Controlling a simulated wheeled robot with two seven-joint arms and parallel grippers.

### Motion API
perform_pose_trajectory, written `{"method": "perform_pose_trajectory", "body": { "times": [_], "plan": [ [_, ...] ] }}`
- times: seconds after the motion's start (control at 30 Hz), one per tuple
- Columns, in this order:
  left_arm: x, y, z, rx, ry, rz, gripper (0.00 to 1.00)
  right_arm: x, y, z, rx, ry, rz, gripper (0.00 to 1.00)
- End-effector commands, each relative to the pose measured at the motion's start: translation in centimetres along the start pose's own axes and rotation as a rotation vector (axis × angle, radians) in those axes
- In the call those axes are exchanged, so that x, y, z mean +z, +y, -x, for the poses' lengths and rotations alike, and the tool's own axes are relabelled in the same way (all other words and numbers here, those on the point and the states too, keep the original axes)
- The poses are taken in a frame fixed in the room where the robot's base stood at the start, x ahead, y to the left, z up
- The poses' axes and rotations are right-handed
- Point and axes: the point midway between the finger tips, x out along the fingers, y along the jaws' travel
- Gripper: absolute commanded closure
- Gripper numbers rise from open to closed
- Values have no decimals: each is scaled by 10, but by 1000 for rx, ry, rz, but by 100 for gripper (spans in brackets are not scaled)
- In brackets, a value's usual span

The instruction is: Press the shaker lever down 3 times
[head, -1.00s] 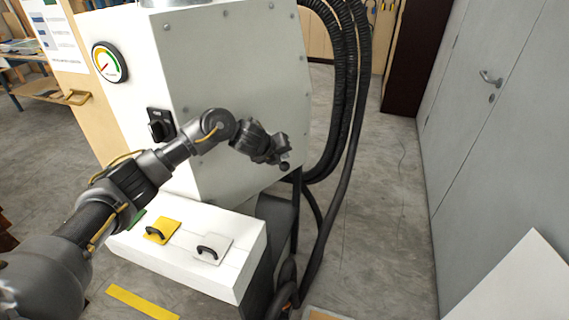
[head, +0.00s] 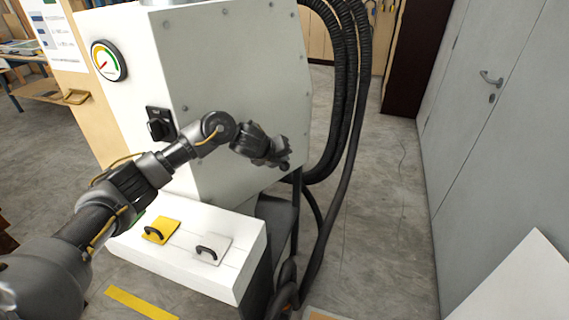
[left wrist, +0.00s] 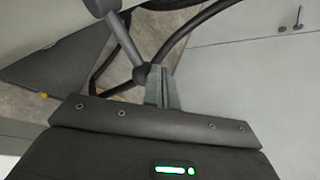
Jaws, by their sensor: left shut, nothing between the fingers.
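The shaker lever (left wrist: 124,42) is a grey rod ending in a dark ball knob (left wrist: 141,73) in the left wrist view. My left gripper (left wrist: 162,88) is shut and empty, its fingertips right beside the knob. I cannot tell whether they touch it. In the head view my left gripper (head: 282,158) is at the lower right edge of the machine's grey side panel (head: 240,70) and hides most of the lever. My right gripper is not in view.
The white machine has a gauge (head: 109,60) and a black switch (head: 160,124). A low white box (head: 185,262) with yellow and white handled lids stands in front. Black hoses (head: 345,100) hang close behind my gripper.

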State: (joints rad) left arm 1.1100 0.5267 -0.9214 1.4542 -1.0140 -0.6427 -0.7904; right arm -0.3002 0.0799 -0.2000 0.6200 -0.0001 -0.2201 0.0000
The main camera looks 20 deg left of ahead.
Motion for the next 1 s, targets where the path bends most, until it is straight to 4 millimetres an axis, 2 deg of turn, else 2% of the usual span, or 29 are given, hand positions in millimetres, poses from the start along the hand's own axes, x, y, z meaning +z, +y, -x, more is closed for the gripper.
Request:
{"method": "perform_pose_trajectory", "body": {
  "times": [1.0],
  "plan": [
    [-7,8,-9,2,0,0,100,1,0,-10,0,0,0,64]
  ]
}}
